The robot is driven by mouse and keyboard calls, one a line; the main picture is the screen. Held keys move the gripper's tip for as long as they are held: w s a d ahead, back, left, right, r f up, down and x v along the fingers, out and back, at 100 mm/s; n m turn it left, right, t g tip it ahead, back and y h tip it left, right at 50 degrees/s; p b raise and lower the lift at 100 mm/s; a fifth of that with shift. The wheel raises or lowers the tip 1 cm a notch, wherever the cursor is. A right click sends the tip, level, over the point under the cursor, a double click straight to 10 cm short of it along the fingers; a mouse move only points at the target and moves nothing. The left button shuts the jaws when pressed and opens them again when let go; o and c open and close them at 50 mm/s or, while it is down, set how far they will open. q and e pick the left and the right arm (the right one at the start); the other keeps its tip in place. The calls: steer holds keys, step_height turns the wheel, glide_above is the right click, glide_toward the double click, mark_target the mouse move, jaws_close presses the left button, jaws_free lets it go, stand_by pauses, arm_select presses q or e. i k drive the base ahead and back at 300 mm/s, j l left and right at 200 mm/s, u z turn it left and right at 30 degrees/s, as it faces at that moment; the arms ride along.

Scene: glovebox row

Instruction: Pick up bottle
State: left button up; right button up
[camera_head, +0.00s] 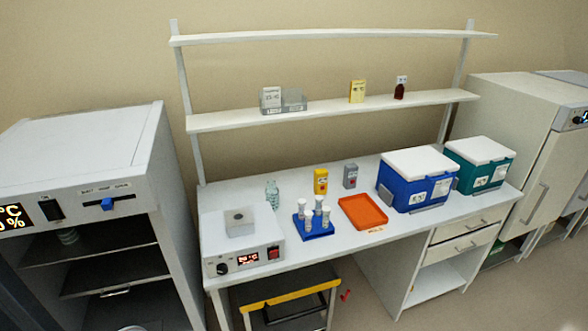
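A clear, pale green bottle (272,195) stands upright on the white bench (352,249), behind the white heater box. A small dark red-brown bottle (399,91) with a white top part stands on the middle shelf, toward its right. The frame does not tell which of the two the task means. Neither of my grippers is in view.
The heater box (240,247) and a blue rack (312,228) with several white-capped tubes stand in front of the clear bottle. An orange tray (362,211), yellow box (320,181), grey box (350,176), blue cooler (408,190) and green cooler (480,172) stand to its right.

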mark_target(271, 190)
steer(key=i+l+z, duration=0.2)
steer(key=i+l, duration=0.15)
steer(key=i, duration=0.3)
steer(key=i+l+z, duration=0.2)
steer(key=i, duration=0.5)
steer(key=i+l+z, duration=0.2)
steer(key=i, duration=0.5)
steer(key=j, duration=0.1)
